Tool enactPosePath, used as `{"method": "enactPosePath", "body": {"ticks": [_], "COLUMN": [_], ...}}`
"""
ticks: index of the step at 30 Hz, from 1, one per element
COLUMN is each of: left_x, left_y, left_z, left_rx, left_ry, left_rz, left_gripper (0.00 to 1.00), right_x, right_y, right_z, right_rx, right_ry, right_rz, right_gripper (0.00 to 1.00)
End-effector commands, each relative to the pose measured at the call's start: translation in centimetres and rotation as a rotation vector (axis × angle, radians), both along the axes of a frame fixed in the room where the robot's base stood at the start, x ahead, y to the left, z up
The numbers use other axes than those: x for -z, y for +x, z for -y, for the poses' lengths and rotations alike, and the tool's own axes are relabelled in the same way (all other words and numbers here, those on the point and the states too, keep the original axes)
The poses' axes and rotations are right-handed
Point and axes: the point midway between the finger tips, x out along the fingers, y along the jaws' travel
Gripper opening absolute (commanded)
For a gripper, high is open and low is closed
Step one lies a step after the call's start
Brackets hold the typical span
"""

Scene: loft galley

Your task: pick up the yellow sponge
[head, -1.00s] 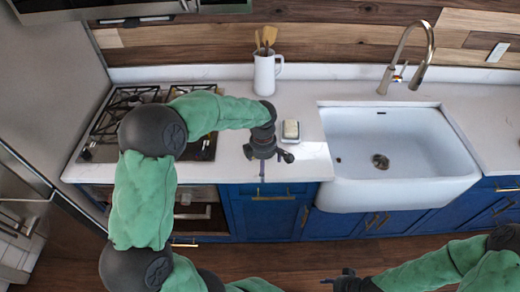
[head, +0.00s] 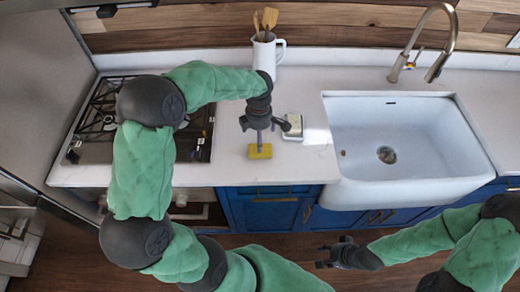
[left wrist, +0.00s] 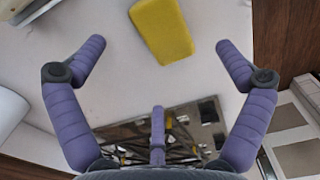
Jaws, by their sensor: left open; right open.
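The yellow sponge (head: 260,151) lies flat on the white counter, left of the sink and near the counter's front edge. It also shows in the left wrist view (left wrist: 162,30) at the top middle, beyond and between the spread fingers. My left gripper (head: 262,128) is over the counter just behind the sponge in the head view, pointing down. In the left wrist view the left gripper (left wrist: 160,48) is open with nothing between its fingers. My right gripper (head: 325,254) is open and empty, low over the floor in front of the cabinets.
A small dish with a pale block (head: 292,127) stands close right of my left gripper. Behind are a white pitcher (head: 264,55) with wooden utensils. The gas stove (head: 100,125) is left, the sink (head: 390,115) right. Counter around the sponge is mostly clear.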

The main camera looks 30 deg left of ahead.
Motion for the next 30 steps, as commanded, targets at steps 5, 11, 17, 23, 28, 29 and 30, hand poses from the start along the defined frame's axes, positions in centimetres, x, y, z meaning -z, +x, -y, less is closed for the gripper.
{"method": "enactPosePath", "body": {"ticks": [5,11,17,23,28,29,30], "left_x": [2.0,2.9,5.5,7.5,7.4,7.4,7.4], "left_y": [0.0,0.1,0.2,0.2,0.3,0.2,0.2], "left_z": [0.0,0.1,0.3,0.3,0.3,0.3,0.3], "left_rx": [0.000,0.001,0.001,0.000,0.000,0.000,0.000], "left_ry": [-0.001,-0.001,-0.001,-0.001,-0.001,-0.001,-0.001], "left_rz": [-0.002,0.000,-0.003,-0.001,0.001,0.001,0.001], "left_gripper": [1.00,1.00,1.00,1.00,1.00,1.00,0.89], "right_x": [0.3,0.4,0.9,1.1,1.0,1.0,1.0], "right_y": [0.0,0.0,0.0,0.0,0.0,0.0,0.0], "right_z": [0.0,0.0,0.0,0.0,0.0,0.0,0.0], "right_rx": [-0.001,-0.001,-0.001,-0.001,-0.001,-0.001,-0.001], "right_ry": [0.000,0.000,0.000,0.000,0.000,0.000,0.000], "right_rz": [0.001,0.001,0.001,0.001,0.001,0.001,0.001], "right_gripper": [0.45,0.45,0.45,0.45,0.45,0.45,0.45]}}
